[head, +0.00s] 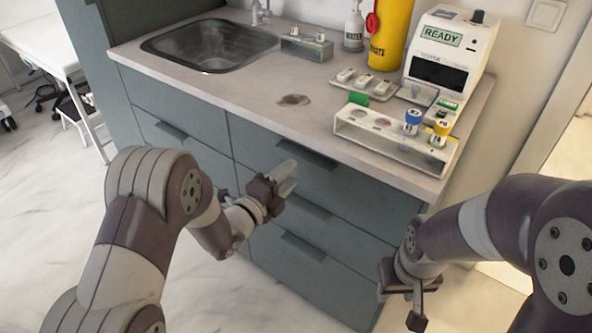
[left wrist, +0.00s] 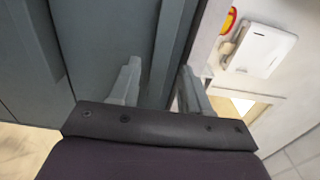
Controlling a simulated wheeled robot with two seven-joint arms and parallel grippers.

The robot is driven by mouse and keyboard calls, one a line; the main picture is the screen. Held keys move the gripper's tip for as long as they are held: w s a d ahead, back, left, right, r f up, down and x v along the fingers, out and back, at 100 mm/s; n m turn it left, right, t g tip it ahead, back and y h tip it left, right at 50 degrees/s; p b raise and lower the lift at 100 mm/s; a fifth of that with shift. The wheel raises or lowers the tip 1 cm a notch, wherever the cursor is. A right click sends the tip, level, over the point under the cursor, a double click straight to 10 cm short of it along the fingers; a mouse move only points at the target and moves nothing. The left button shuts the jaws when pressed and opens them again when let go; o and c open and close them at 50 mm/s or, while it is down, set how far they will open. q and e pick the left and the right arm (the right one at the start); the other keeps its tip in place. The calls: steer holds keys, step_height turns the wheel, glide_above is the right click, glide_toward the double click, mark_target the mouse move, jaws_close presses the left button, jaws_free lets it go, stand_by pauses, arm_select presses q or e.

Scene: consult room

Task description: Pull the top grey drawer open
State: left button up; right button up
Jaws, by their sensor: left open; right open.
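The top grey drawer (head: 360,182) is in the right-hand column of the cabinet, under the counter. It looks shut, with a dark bar handle (head: 307,154) along its upper edge. My left gripper (head: 287,178) is in front of this drawer, just below its handle in the picture. The left wrist view shows its two pale fingers (left wrist: 158,82) apart, with a grey edge running between and beyond them. I cannot tell whether the fingers touch the handle. My right gripper (head: 400,306) is open and empty near the cabinet's right end, low in the picture.
Two lower drawers with handles (head: 303,247) sit below. The counter (head: 235,95) holds a sink (head: 205,45), a test-tube rack (head: 385,140), a yellow container (head: 391,35) and an analyser (head: 447,60) reading READY. Floor (head: 225,300) in front of the cabinet is clear.

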mark_target(302, 164)
arm_select(q)
steer(key=x, duration=0.3)
steer(key=shift+w+d, duration=0.2)
steer(key=shift+w, duration=0.15)
jaws_close()
steer(key=shift+f, duration=0.1)
